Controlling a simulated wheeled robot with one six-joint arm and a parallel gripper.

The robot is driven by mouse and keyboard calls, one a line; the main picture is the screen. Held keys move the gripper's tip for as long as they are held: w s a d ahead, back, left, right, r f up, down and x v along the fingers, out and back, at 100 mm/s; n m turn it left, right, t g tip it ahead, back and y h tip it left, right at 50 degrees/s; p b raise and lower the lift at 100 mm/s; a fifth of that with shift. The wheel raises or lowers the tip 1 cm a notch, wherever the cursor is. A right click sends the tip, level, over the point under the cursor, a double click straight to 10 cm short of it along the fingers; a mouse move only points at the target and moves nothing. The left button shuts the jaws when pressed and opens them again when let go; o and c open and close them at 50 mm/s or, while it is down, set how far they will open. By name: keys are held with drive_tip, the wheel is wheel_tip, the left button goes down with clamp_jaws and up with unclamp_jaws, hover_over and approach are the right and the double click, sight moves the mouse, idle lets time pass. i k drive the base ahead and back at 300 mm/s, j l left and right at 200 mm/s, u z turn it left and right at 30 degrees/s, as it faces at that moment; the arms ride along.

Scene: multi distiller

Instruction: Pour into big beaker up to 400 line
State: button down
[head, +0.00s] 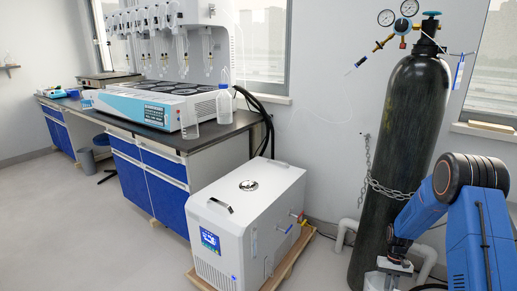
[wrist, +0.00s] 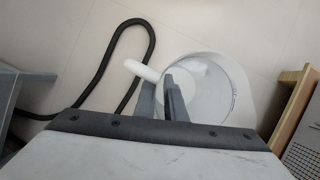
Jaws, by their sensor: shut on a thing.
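In the wrist view, my gripper (wrist: 161,95) is shut on the white handle (wrist: 142,70) of a round, wide-mouthed pitcher (wrist: 240,90). I look down into its pale inside; how much liquid it holds I cannot tell. In the head view, my gripper is low at the right, in front of the gas cylinder, and mostly cut off by the frame's bottom edge. A clear beaker (head: 190,124) stands upright at the bench's front corner, far to the left of my gripper. Its marks are too small to read.
The black-topped bench (head: 215,132) carries a distiller (head: 165,100) and a clear bottle (head: 224,103). A white chiller (head: 243,225) on a wooden base and a chained gas cylinder (head: 405,150) stand nearby. A black hose (wrist: 150,35) lies on the floor. Floor at left is open.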

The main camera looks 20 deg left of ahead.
sight(188, 120)
drive_tip(key=k+u, duration=0.15)
drive_tip(key=u, duration=0.25)
drive_tip(key=k+u, duration=0.1)
drive_tip(key=u, duration=0.25)
drive_tip(key=k+u, duration=0.15)
drive_tip(key=u, duration=0.25)
drive_tip(key=i+l+u, duration=0.2)
drive_tip(key=l+u, duration=0.2)
drive_tip(key=l, duration=0.15)
drive_tip(key=i+l+u, duration=0.25)
drive_tip(key=k+l, duration=0.05)
drive_tip(key=k, duration=0.05)
